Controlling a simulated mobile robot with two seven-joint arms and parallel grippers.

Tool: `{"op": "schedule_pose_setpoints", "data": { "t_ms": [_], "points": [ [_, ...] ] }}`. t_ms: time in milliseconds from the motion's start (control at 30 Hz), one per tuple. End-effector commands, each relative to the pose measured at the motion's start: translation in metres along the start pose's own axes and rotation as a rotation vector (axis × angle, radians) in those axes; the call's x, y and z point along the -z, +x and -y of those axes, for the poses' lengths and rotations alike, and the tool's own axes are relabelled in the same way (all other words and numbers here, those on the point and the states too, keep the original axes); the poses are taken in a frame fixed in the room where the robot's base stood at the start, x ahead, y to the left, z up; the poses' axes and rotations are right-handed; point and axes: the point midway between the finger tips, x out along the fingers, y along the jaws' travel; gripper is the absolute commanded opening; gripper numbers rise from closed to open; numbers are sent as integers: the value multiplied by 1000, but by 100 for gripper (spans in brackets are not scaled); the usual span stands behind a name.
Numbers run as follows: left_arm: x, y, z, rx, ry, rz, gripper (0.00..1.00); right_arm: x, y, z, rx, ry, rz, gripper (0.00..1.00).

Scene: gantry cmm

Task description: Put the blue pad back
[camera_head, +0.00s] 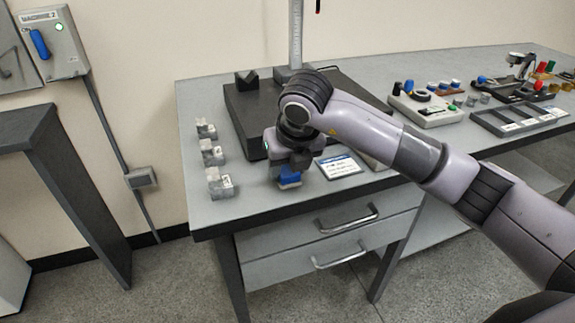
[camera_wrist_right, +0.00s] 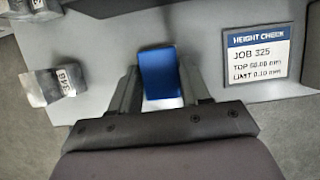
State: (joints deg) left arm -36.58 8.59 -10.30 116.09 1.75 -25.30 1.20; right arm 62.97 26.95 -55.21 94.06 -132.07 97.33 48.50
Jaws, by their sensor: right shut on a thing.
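The blue pad (camera_head: 289,176) is at the front of the grey bench, just under my right gripper (camera_head: 288,170). In the right wrist view the blue pad (camera_wrist_right: 160,75) sits between the two fingers of my right gripper (camera_wrist_right: 160,88), which is shut on it. A pale patch shows just below the pad there. Whether the pad touches the bench top is hard to tell. My left gripper is not in view.
The bench (camera_head: 256,209) carries a dark slab (camera_head: 245,115) with a column behind. Metal blocks (camera_head: 218,183) stand at the left edge. A job card (camera_head: 340,166) lies right of the gripper. Trays (camera_head: 518,118) and a fixture box (camera_head: 428,108) stand at right.

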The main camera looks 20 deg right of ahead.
Motion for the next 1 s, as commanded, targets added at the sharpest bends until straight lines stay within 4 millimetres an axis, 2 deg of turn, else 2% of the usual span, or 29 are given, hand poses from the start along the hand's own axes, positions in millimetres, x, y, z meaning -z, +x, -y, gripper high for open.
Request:
{"op": "schedule_pose_setpoints", "data": {
  "t_ms": [333,367,433,833,1000],
  "points": [
    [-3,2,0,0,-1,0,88,1,4,0,-1,0,2,12],
    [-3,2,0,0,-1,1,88,1,4,0,-1,0,2,50],
    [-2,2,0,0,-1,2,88,1,3,0,-1,1,2,72],
    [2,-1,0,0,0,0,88,-1,-2,0,-1,0,2,72],
    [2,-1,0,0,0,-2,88,-2,-31,0,-3,-2,8,72]
  ]
}}
